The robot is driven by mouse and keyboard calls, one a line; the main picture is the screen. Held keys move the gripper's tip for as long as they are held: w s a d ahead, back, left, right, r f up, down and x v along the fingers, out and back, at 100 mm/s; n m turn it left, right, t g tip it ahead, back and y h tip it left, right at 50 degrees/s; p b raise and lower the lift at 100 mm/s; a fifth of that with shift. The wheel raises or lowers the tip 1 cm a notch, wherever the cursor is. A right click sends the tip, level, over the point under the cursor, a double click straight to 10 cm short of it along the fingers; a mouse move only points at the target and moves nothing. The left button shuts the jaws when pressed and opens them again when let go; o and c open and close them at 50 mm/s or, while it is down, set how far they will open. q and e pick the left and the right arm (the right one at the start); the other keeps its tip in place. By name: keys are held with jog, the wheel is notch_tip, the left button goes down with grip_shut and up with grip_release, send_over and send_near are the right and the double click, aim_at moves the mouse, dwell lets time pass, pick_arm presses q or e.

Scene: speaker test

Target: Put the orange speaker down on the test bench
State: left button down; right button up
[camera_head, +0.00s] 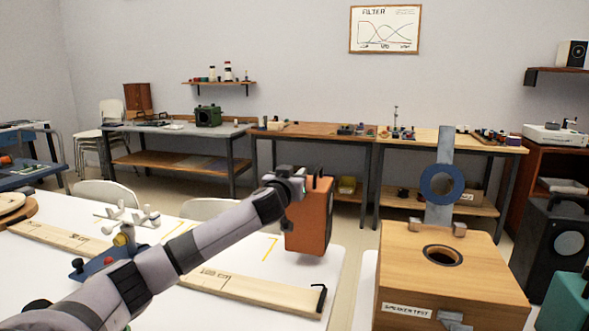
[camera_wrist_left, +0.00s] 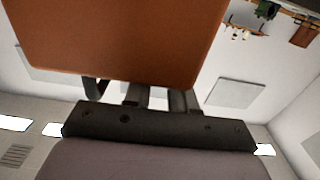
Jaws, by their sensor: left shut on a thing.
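My left gripper (camera_head: 296,192) is shut on the orange speaker (camera_head: 320,218), at its upper left side. The speaker is upright over the right part of a white table (camera_head: 225,236); I cannot tell if its base touches the top. In the left wrist view the speaker (camera_wrist_left: 120,35) fills the upper left, and the fingers (camera_wrist_left: 150,98) are partly hidden by it. A wooden box marked "SPEAKER TEST" (camera_head: 405,280), with a round hole in its top, stands to the right of the speaker. My right gripper is not in view.
A wooden plank (camera_head: 250,292) lies along the table's front, with a black hook at its right end. A grey upright with a blue ring (camera_head: 440,183) rises behind the box. A dark speaker (camera_head: 550,240) stands far right. Workbenches (camera_head: 180,128) line the back wall.

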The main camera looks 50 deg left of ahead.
pick_arm(q)
jog(key=shift+f, duration=1.45)
jog(key=shift+b, duration=0.3)
jog(key=c, duration=1.4)
grip_release()
jog(key=shift+f, duration=0.45)
jog(key=o, duration=0.5)
jog(key=shift+r, duration=0.1)
jog(key=shift+r, duration=0.15)
jog(key=shift+b+v, duration=0.5)
jog(key=shift+v, duration=5.55)
